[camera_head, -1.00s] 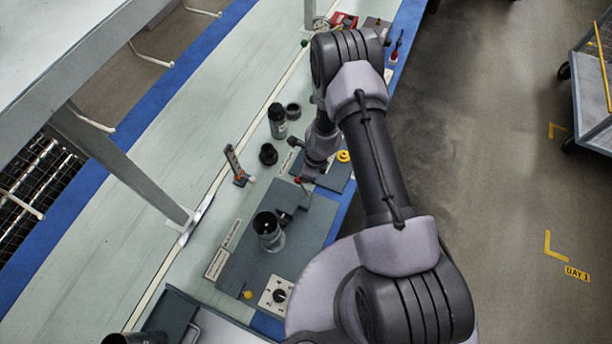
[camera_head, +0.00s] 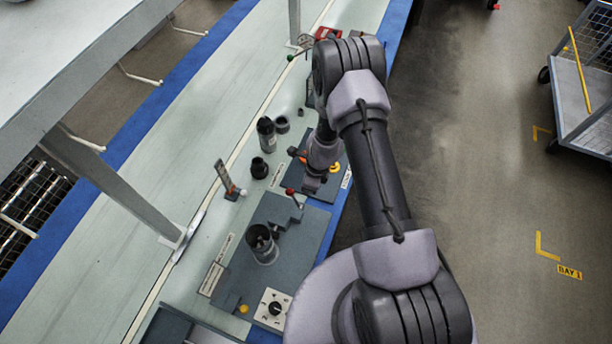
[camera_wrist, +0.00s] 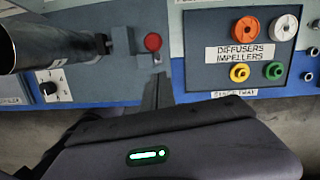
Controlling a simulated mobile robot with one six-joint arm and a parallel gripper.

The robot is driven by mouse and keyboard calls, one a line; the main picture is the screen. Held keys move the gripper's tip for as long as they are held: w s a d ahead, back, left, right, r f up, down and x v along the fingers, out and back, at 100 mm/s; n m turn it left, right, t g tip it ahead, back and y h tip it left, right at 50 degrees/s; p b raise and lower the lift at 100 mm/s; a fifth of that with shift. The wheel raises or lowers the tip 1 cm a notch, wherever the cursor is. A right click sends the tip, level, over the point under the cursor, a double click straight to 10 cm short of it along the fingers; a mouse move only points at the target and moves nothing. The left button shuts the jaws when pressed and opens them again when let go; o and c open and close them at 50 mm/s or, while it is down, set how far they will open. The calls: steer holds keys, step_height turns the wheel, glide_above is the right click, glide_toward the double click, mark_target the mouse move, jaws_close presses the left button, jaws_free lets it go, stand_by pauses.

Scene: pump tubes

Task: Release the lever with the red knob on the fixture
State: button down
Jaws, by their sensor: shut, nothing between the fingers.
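The lever's red knob (camera_head: 289,191) stands at the far end of the grey fixture (camera_head: 281,211) in the head view, with a thin arm running back to it. In the wrist view the red knob (camera_wrist: 153,42) shows face-on just right of the fixture's block (camera_wrist: 123,40). A dark cylinder (camera_head: 263,246) stands at the fixture; its side fills the left of the wrist view (camera_wrist: 45,42). My gripper (camera_wrist: 157,92) is shut and empty, its fingertips below the knob in the picture. I see no contact; the head view mostly hides the fingers behind my wrist.
A plate with orange, white, yellow and green knobbed parts (camera_wrist: 249,45) lies beyond the fixture. A dial panel (camera_head: 272,309) is on the near side. Black cylinders (camera_head: 266,134) and a small upright stand (camera_head: 227,180) are to the left.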

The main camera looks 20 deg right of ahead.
step_height(320, 180, up, 9)
steer(key=w+a+p, duration=0.1)
steer(key=p, duration=0.2)
steer(key=shift+r, duration=0.15)
